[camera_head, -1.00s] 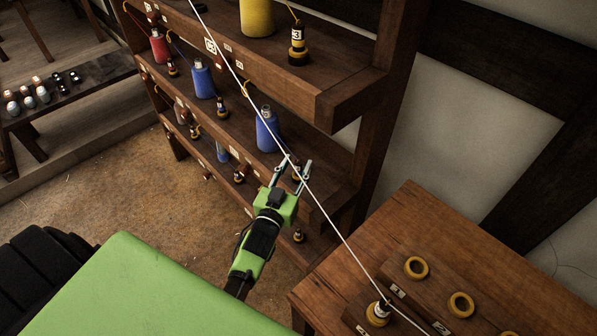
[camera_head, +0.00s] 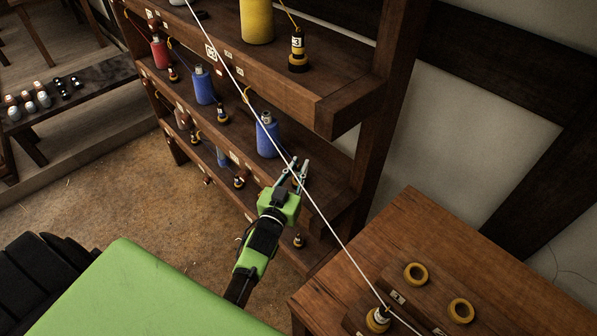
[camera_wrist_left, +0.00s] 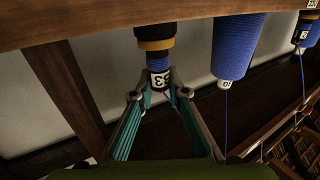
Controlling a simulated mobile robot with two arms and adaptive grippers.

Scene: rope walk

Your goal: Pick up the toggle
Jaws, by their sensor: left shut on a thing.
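In the left wrist view the toggle (camera_wrist_left: 158,78), with a dark end, a yellow ring, a blue band and a white number label, stands on the shelf board (camera_wrist_left: 70,29); this view looks upside down. My left gripper (camera_wrist_left: 161,88) is shut on its labelled end, one finger on each side. In the head view my left gripper (camera_head: 298,171) reaches over the shelf, right of a blue spool (camera_head: 267,138); the toggle is mostly hidden there by the fingers and rope. My right gripper is not in view.
A taut white rope (camera_head: 335,233) crosses in front of my left gripper down to a toggle (camera_head: 378,318) on the wooden table (camera_head: 430,235). Yellow rings (camera_head: 415,272) lie on that table. An upper shelf (camera_head: 345,100) and upright post (camera_head: 392,110) stand close by.

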